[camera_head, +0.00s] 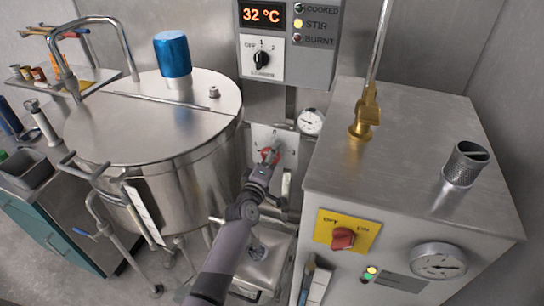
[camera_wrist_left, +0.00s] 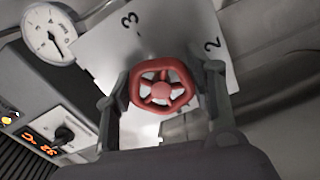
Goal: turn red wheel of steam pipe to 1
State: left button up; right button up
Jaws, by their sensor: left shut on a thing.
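The red wheel (camera_head: 268,154) sits on a pale plate (camera_head: 262,133) on the wall, between the steel vat and the metal cabinet. In the left wrist view the red wheel (camera_wrist_left: 162,88) is a spoked ring, and the plate (camera_wrist_left: 185,40) shows the digits 3 and 2. My left gripper (camera_head: 268,163) reaches the wheel from the front, largely covering it in the head view. In the wrist view the two fingers of the left gripper (camera_wrist_left: 164,84) press on opposite sides of the rim. Which digit the wheel points to cannot be told. My right gripper is not in view.
The steel vat (camera_head: 150,130) stands to the left of my left arm. The metal cabinet (camera_head: 400,150) with a yellow switch plate (camera_head: 347,219) stands close on the right. A pressure gauge (camera_head: 310,122) is just right of the plate. A control panel (camera_head: 286,40) reads 32 °C above.

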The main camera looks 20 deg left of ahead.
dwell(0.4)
pick_arm(q)
jog(key=o, duration=1.2)
jog(key=s, duration=1.2)
jog(key=shift+a, duration=0.2)
